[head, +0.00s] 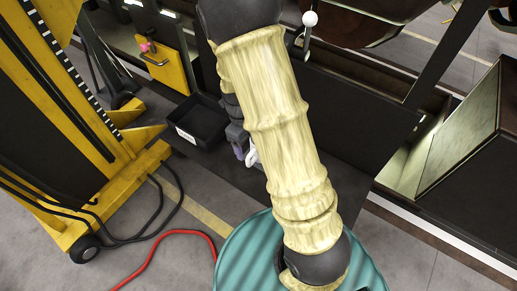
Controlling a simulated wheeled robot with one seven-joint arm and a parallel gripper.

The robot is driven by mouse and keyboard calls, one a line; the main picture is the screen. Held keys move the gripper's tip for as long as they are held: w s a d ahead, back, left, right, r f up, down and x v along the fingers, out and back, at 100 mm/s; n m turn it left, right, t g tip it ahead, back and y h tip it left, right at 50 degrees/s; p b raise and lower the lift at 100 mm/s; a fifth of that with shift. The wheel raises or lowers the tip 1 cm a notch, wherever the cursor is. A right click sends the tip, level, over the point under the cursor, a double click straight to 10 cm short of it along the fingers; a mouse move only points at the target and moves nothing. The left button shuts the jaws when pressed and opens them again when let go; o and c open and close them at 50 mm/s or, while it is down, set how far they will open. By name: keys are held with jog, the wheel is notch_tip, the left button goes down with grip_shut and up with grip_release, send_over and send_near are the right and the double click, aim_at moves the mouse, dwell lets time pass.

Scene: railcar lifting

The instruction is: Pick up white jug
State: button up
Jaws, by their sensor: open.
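A small white curved piece (252,158) shows beside the left edge of my cream-covered arm, low over the dark surface. It may be part of the white jug, but most of it is hidden behind my arm and I cannot make out a whole jug. My gripper (239,149) is only partly visible, as grey parts just left of the white piece. It is open, and its fingertips are mostly hidden. I cannot tell whether it touches the white piece.
A black open bin (197,139) with a white label is left of my gripper. A yellow lifting column (70,100) stands at the left, with black cables and a red hose (165,252) on the floor. Dark panels and a metal-framed box (462,150) are at the right.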

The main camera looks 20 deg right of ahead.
aim_at(250, 153)
jog(key=shift+f, duration=0.6)
jog(key=shift+f, duration=0.1)
jog(key=shift+s+d+f+p, duration=0.15)
jog(key=shift+f+p, duration=0.4)
jog(key=shift+f, duration=0.8)
jog(key=shift+s+d+f+p, duration=0.15)
jog(key=shift+f+p, duration=0.35)
jog(key=shift+f, duration=0.85)
jog(key=c, duration=1.3)
jog(key=shift+a+r+b, duration=0.15)
jog(key=shift+b, duration=0.35)
jog(key=shift+c, duration=0.2)
